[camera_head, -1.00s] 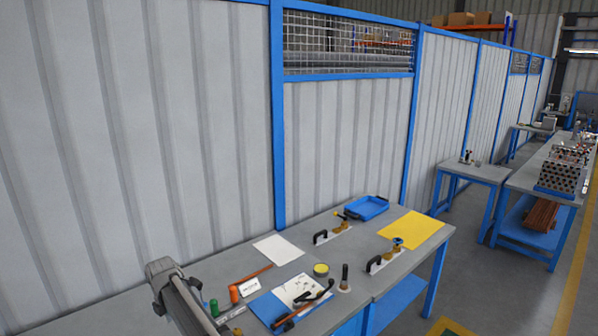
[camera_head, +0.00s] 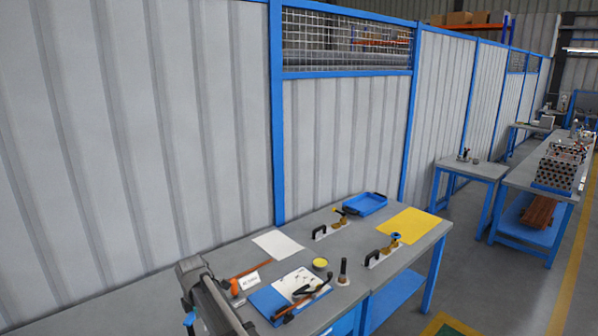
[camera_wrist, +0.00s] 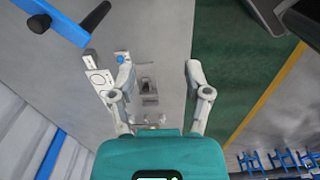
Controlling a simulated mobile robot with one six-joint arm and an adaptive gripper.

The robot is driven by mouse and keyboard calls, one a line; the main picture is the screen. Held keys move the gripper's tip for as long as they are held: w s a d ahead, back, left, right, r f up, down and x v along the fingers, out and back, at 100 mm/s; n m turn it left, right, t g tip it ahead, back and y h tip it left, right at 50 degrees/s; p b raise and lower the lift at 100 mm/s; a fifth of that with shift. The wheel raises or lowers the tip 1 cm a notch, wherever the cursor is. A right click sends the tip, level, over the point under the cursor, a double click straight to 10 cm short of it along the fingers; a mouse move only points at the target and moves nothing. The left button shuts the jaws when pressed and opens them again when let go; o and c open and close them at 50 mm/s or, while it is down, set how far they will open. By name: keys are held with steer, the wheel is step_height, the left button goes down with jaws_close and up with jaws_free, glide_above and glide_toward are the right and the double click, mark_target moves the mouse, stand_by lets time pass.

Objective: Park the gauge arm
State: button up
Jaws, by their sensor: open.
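My gripper (camera_wrist: 157,66) has a teal body and two pale fingers, spread apart and open, with nothing held between them. Beyond and between the fingers in the wrist view is a grey surface with a small grey fitting (camera_wrist: 149,88). A pale plate with round marks (camera_wrist: 98,76) lies by the left finger, partly hidden. In the head view the fingertips do not show. I cannot tell for sure which thing is the gauge arm. Black-handled tools (camera_head: 306,292) lie on a white sheet and blue mat, beside an upright black-handled piece (camera_head: 343,271).
The grey bench (camera_head: 300,235) also holds a yellow sheet (camera_head: 408,225), a blue tray (camera_head: 365,204), two black-handled plates (camera_head: 330,230) (camera_head: 381,252), a yellow-topped tin (camera_head: 320,263) and an orange cylinder (camera_head: 234,287). A panelled wall (camera_head: 190,120) stands behind.

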steer(key=s+d+f+m+b, duration=0.15)
steer(key=d+m, duration=0.45)
steer(key=d, duration=0.7)
steer(key=s+d+f+m+b, duration=0.1)
steer(key=d+f+m+b, duration=0.35)
steer(key=d, duration=0.75)
steer(key=s+d+f+m+b, duration=0.1)
steer(key=s+d+m, duration=0.4)
steer(key=d, duration=0.5)
steer(key=s+d+f+m+b, duration=0.2)
steer(key=s+d+m, duration=0.4)
steer(key=d+m, duration=0.4)
steer(key=shift+s+d, duration=0.2)
steer(key=shift+d, duration=0.35)
steer(key=shift+m, duration=0.25)
